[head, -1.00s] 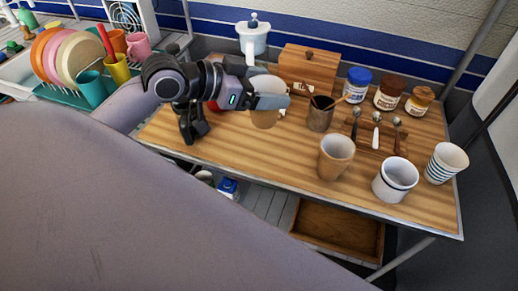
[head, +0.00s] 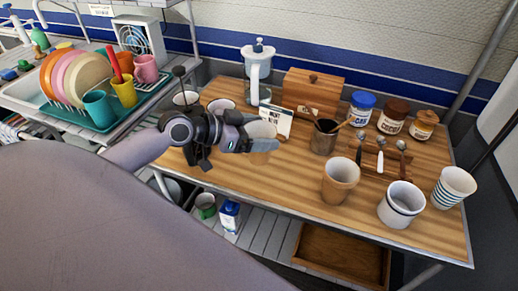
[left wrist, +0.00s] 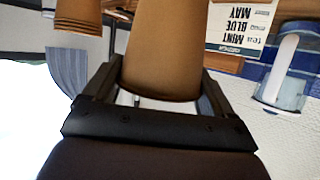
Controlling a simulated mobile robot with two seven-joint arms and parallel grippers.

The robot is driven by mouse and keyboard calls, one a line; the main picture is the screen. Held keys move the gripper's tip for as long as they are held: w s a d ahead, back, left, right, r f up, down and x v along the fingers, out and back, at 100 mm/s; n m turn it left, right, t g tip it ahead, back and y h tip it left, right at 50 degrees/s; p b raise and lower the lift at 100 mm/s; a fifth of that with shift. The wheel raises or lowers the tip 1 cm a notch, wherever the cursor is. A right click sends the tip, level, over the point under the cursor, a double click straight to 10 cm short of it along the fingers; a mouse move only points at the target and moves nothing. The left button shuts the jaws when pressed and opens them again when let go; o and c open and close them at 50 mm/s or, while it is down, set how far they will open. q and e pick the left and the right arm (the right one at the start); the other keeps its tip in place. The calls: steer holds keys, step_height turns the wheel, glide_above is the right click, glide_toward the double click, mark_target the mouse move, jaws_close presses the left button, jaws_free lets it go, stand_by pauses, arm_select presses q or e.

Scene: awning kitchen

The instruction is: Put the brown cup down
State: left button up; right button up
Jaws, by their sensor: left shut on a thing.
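The brown cup (left wrist: 163,48) is between the two fingers of my left gripper in the left wrist view. In the head view my left gripper (head: 264,146) is shut on this cup (head: 261,131), over the left-middle part of the wooden table (head: 275,182). The fingers cover part of the cup. I cannot tell whether its base touches the tabletop. A second brown cup (head: 341,181) stands upright on the table, right of my gripper. My right gripper is not in view.
Behind the held cup are a small menu sign (head: 277,121), a white-lidded pitcher (head: 258,73) and a wooden box (head: 312,92). A dark pot (head: 323,138), white cup (head: 400,205) and striped cup (head: 453,187) stand to the right. The front-left tabletop is clear.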

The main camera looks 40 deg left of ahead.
arm_select(q)
steer(key=shift+f+b, duration=0.35)
steer(key=shift+f, duration=2.35)
steer(key=shift+f, duration=0.2)
steer(key=o, duration=0.8)
steer(key=shift+r, duration=0.1)
